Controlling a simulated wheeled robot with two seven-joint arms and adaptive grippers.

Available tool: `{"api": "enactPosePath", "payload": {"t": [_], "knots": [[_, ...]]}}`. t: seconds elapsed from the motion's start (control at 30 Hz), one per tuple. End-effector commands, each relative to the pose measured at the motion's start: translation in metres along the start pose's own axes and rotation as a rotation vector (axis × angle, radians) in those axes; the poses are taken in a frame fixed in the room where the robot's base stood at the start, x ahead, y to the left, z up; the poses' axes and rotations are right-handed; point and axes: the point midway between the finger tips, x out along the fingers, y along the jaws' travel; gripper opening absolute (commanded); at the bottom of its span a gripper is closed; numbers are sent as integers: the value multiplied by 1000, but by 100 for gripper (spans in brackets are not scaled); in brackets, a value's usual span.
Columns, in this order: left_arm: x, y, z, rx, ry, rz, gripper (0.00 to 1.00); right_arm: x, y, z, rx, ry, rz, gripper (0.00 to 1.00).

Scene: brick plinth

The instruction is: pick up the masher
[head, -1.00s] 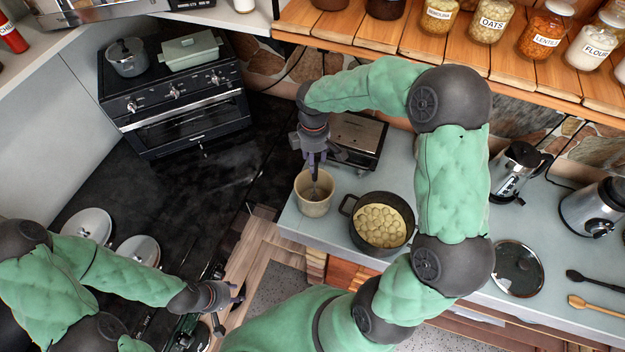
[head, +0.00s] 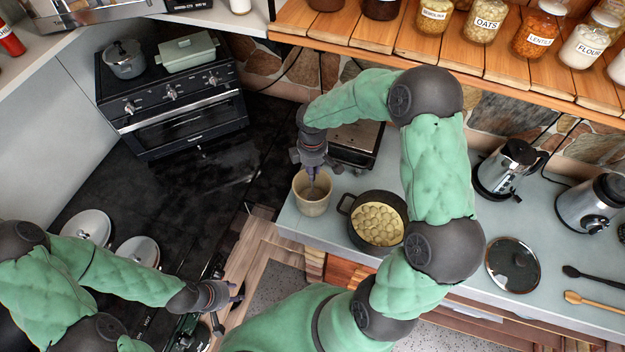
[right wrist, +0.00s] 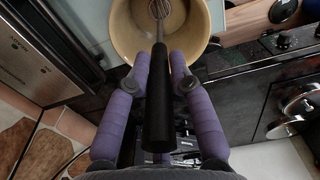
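The masher (right wrist: 158,100) stands in a cream crock, its black handle pointing up toward my right wrist camera and its wire head down inside. In the head view the masher is mostly hidden by my right gripper. My right gripper (right wrist: 161,62) has its purple fingers on either side of the handle, with narrow gaps showing; it looks open around it. It also shows in the head view (head: 311,172), just above the crock (head: 311,202). My left gripper (head: 230,307) is open and empty at the lower left, far from the masher.
A dark pot (head: 376,219) of pale round pieces stands close right of the crock. A metal appliance (head: 356,143) sits behind. A glass lid (head: 512,265), a kettle (head: 503,170) and two spoons are farther right. A wooden shelf (head: 400,40) with jars overhangs the back.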

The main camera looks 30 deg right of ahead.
Motion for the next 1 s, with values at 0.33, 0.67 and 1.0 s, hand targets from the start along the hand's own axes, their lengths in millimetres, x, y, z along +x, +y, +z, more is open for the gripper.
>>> {"api": "enactPosePath", "payload": {"t": [0.33,0.67,1.0], "knots": [[0,0,0,0,0,0,40,-1,0,0,0,0,1,0],[2,-1,0,0,0,0,40,-36,2,-1,0,3,6,0],[5,-2,0,0,0,0,40,-91,1,-1,0,2,4,0]]}}
